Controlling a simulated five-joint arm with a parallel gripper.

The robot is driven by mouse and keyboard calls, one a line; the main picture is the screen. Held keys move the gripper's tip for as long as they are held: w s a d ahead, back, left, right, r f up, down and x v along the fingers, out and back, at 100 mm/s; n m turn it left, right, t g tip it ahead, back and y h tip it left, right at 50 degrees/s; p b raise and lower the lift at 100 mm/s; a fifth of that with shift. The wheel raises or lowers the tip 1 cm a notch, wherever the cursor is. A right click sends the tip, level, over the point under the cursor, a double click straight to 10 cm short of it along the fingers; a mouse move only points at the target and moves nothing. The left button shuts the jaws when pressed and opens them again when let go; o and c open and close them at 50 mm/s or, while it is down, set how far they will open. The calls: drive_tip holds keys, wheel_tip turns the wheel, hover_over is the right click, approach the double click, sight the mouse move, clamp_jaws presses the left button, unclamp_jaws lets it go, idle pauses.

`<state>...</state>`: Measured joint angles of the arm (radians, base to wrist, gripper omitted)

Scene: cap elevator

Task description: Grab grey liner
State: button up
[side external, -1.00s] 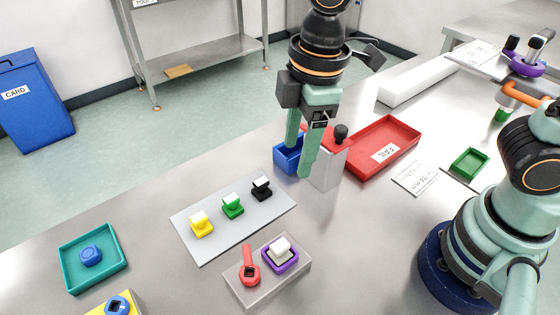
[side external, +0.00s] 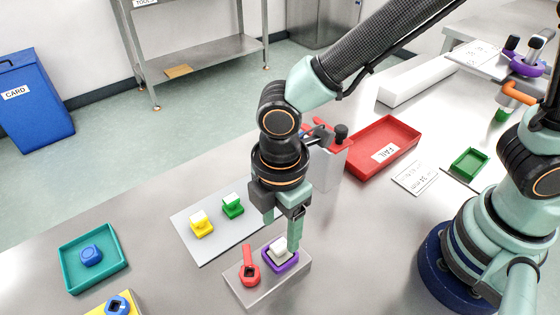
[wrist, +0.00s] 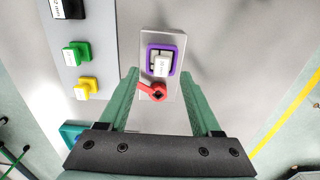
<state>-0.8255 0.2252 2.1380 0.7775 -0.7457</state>
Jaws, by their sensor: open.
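The grey liner appears to be the pale grey-white block (side external: 280,248) seated in a purple square frame (side external: 286,267) on a grey stand (side external: 268,288). In the wrist view the block (wrist: 161,67) and the purple frame (wrist: 149,52) show between the fingers, towards the tips. My gripper (side external: 281,235) is open and points down over the stand, with one finger beside the block. In the wrist view the gripper (wrist: 159,76) holds nothing. Whether a finger touches the block I cannot tell.
A red lever piece (side external: 249,268) stands beside the purple frame on the same stand. A grey plate (side external: 205,250) holds white-topped yellow (side external: 201,224) and green (side external: 232,206) pieces; a black one (wrist: 68,9) shows in the wrist view. A teal tray (side external: 67,270) lies left.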

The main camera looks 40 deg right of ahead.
sight(280, 245)
wheel_tip(280, 245, down, 4)
drive_tip(key=shift+s+a+f, duration=0.1)
drive_tip(key=shift+s+a, duration=0.05)
drive_tip(key=shift+c, duration=0.3)
clamp_jaws()
wheel_tip(280, 245, up, 20)
idle(0.5)
